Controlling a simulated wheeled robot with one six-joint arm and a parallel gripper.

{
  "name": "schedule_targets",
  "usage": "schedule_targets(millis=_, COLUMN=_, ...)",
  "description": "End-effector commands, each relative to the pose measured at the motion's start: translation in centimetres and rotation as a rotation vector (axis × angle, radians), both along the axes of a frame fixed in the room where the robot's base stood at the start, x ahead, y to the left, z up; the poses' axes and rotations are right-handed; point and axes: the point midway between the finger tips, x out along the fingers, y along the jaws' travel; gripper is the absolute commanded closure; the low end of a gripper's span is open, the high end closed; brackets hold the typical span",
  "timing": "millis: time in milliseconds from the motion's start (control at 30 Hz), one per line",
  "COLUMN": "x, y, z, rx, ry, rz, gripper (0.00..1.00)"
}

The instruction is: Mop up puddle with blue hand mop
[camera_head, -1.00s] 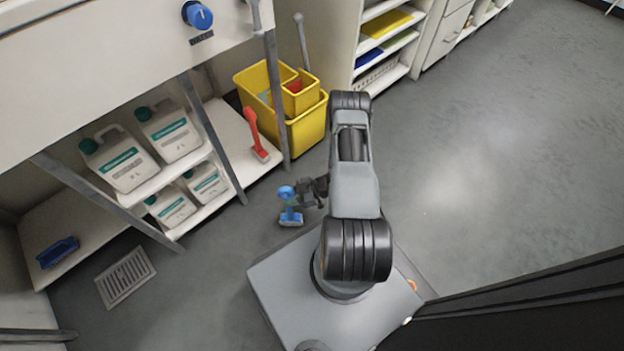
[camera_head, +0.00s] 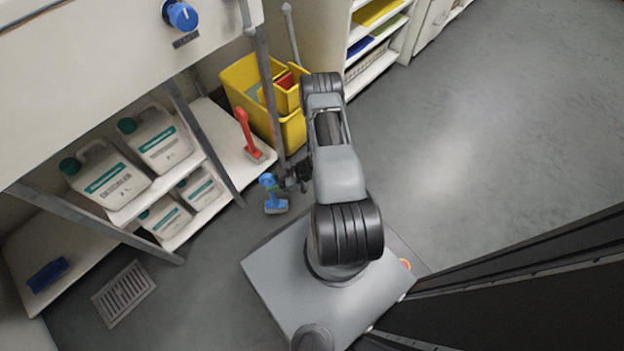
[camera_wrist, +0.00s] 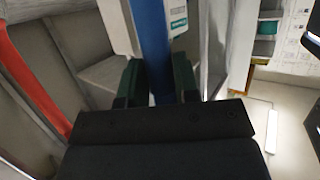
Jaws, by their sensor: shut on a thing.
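The blue hand mop (camera_head: 270,190) has a blue handle and a paler blue-grey head at its lower end. It hangs upright from my gripper (camera_head: 292,177), low over the grey floor beside the shelf unit. My gripper is shut on its handle; in the wrist view the blue handle (camera_wrist: 152,45) stands between the two dark green fingers (camera_wrist: 158,80). I cannot tell whether the mop head touches the floor. I see no clear puddle; a pale shiny patch (camera_head: 447,165) on the floor at right may be only reflected light.
A yellow mop bucket (camera_head: 292,130) is behind my arm. A dark blue tray-like thing (camera_head: 48,275) lies on the left shelf, near a floor drain (camera_head: 124,293). Floor at right is open.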

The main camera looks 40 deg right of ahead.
Motion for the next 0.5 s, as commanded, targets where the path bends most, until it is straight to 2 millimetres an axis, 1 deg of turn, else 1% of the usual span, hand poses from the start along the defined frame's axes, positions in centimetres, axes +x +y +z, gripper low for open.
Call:
schedule_targets(millis=67, x=0.0, y=0.0, z=2.0, rx=0.000, ry=-0.002, rz=0.001, gripper=0.99)
schedule_targets(millis=100, x=0.0, y=0.0, z=2.6, rx=0.001, ry=-0.001, rz=0.000, gripper=0.99)
schedule_targets(millis=500, x=-0.1, y=0.4, z=6.1, rx=0.002, ry=0.001, rz=0.010, gripper=0.99)
